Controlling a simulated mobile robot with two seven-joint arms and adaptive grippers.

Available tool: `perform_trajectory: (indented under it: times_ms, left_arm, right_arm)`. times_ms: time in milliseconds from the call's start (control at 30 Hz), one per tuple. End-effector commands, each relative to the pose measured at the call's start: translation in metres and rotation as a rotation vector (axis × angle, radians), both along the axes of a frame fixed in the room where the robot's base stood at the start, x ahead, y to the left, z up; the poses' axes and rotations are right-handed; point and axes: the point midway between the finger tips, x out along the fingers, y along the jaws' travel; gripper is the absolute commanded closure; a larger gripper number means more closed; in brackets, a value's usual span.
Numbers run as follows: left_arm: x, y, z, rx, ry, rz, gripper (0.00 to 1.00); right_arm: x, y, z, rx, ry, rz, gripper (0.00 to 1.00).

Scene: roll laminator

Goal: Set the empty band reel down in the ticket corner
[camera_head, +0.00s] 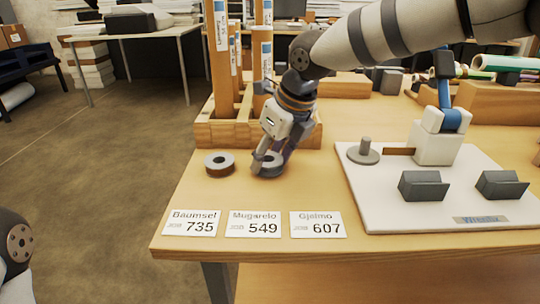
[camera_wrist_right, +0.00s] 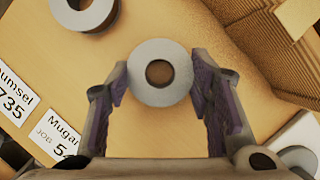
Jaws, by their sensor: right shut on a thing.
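My right gripper (camera_head: 268,165) points down over the table's left part, and its fingers are shut on the sides of a grey ring-shaped reel (camera_wrist_right: 160,72). In the head view this reel (camera_head: 270,169) is at or just above the tabletop; I cannot tell if it touches. A second reel (camera_head: 219,160), grey on top with a brown side, lies flat just left of it and shows in the wrist view (camera_wrist_right: 85,12). Three white tickets lie in a row at the front left corner: 735 (camera_head: 190,223), 549 (camera_head: 253,224) and 607 (camera_head: 317,225). My left gripper is out of view.
A wooden box (camera_head: 220,133) with tall cardboard tubes stands just behind the reels. A white board (camera_head: 390,210) with a spindle (camera_head: 366,152) and dark grey blocks lies to the right. Bare tabletop separates the reels from the tickets.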

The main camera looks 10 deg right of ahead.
Motion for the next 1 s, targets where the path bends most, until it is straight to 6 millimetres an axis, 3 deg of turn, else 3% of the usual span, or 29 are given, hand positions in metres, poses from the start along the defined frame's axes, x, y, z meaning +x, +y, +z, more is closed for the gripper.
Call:
perform_trajectory:
  times_ms: [367, 400, 467, 800, 1000]
  left_arm:
    - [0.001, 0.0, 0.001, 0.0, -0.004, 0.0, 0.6]
    - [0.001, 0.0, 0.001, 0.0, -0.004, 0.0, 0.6]
    - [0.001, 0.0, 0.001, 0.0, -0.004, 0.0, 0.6]
    - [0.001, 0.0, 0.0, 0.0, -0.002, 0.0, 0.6]
    - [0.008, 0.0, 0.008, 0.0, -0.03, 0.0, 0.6]
  right_arm:
    - [0.0, 0.0, -0.003, 0.001, -0.003, -0.001, 0.8]
    - [0.0, 0.0, -0.003, 0.001, -0.003, -0.001, 0.43]
    - [0.0, 0.0, -0.003, 0.001, -0.003, -0.001, 0.32]
    - [0.0, 0.0, 0.001, 0.001, -0.004, -0.001, 0.32]
    - [-0.016, -0.009, 0.05, 0.005, -0.012, -0.002, 0.32]
